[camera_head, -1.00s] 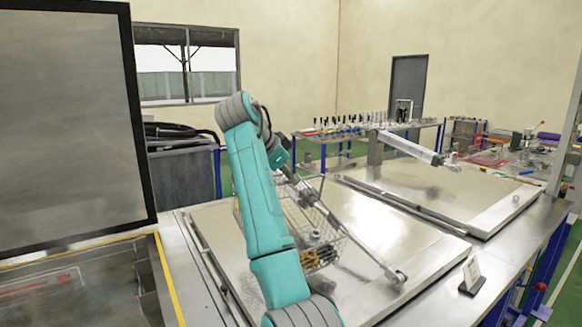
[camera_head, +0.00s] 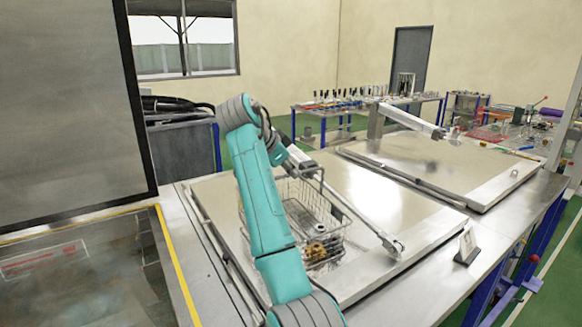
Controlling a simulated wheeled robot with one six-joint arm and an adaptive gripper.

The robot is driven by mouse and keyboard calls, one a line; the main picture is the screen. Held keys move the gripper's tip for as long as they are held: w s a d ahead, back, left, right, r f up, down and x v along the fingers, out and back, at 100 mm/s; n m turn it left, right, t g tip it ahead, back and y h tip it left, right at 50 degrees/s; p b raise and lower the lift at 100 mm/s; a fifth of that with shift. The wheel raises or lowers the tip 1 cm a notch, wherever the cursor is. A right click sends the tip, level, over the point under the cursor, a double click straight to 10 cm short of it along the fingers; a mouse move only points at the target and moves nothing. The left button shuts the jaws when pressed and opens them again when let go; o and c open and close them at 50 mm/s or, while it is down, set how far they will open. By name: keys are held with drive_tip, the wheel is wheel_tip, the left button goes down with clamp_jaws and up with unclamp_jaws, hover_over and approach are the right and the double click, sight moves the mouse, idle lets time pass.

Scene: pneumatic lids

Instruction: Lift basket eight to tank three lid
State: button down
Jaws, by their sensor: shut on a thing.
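A wire basket (camera_head: 336,243) with several small metal and brass-coloured parts inside shows over the near closed steel lid (camera_head: 400,205). I cannot tell whether its bottom touches the lid. My teal arm covers its left side. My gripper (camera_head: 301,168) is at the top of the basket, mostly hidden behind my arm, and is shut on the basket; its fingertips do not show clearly. A second closed lid (camera_head: 480,185) lies farther right. At the left, a large grey lid (camera_head: 60,100) stands upright beside an open tank (camera_head: 85,270). I cannot read any tank number.
A long cylinder rod (camera_head: 350,208) slants across the near lid, close to the basket. Another cylinder (camera_head: 412,122) hangs over the far lid. A small sign (camera_head: 467,246) stands at the right edge. A table with tools (camera_head: 360,105) is at the back.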

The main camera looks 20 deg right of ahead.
drive_tip(key=shift+s+f, duration=0.1)
drive_tip(key=shift+f, duration=0.95)
idle(0.6)
drive_tip(key=shift+f, duration=0.4)
idle(0.4)
drive_tip(key=c, duration=1.2)
unclamp_jaws()
drive_tip(key=shift+r, duration=11.1)
